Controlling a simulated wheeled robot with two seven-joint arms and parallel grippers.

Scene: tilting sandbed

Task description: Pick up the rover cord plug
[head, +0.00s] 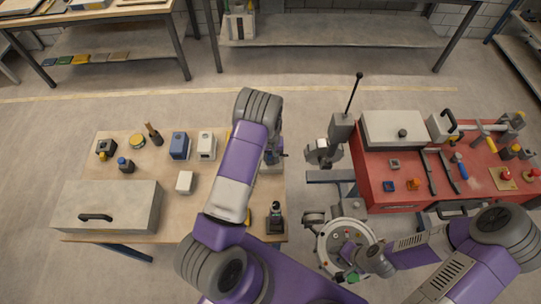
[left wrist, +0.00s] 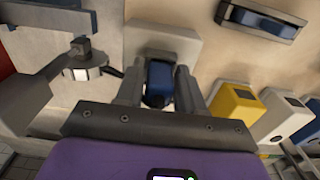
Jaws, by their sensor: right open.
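My left gripper (head: 274,156) is over the right edge of the wooden table, partly hidden by my arm in the head view. In the left wrist view its two fingers (left wrist: 160,92) stand on either side of a dark blue block (left wrist: 160,78) in front of a light grey housing (left wrist: 162,40). I cannot tell whether the fingers touch the block, or whether it is the rover cord plug. No cord is clear. My right gripper (head: 352,272) is open, low by a round grey unit (head: 322,262), and partly hidden.
The wooden table (head: 110,188) holds a grey case (head: 112,206), a blue box (head: 179,145), white boxes and small parts. A red bench (head: 375,180) with tools stands at the right. A grey post with a black lever (head: 354,92) stands between them. Open floor lies behind.

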